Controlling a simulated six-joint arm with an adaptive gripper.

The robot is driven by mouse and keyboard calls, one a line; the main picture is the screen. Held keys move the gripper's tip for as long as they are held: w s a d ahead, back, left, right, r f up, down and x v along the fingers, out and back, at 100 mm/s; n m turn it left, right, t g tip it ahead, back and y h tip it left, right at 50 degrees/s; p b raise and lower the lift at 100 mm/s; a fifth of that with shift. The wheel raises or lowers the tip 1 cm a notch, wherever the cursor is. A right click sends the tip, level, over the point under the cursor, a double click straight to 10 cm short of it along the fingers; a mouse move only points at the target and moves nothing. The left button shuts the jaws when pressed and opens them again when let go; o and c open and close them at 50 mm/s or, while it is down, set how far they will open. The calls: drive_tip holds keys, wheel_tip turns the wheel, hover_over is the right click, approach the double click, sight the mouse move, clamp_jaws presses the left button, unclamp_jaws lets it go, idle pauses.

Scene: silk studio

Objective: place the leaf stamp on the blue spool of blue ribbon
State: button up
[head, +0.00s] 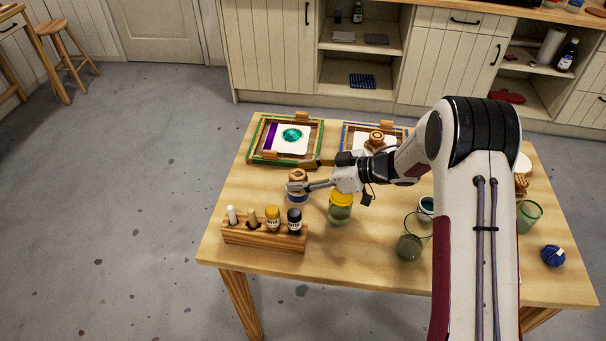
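A small round wooden stamp (297,175) stands on top of the blue spool (297,198), left of the table's middle. I cannot make out its printing face, so its motif is hidden. My gripper (306,175) reaches in from the right at the stamp's height. Its two fingers are spread wide, one behind the stamp and one in front of it. The front finger hides part of the stamp's lower side and the spool's upper rim. A second wooden stamp (376,138) sits on the right framed tray (348,127), partly behind my arm.
A yellow-lidded jar (340,208) stands close right of the spool. A wooden rack (262,236) with several small bottles is in front. A green-edged frame (313,132) lies behind. Glasses (409,246) and a blue yarn ball (553,256) are to the right.

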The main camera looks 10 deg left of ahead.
drive_tip(key=shift+r, duration=0.15)
drive_tip(key=shift+d+r, duration=0.1)
drive_tip(key=shift+d, duration=0.05)
drive_tip(key=v, duration=1.1)
drive_tip(key=shift+d, duration=0.3)
drive_tip(key=shift+r, duration=0.1)
idle(0.4)
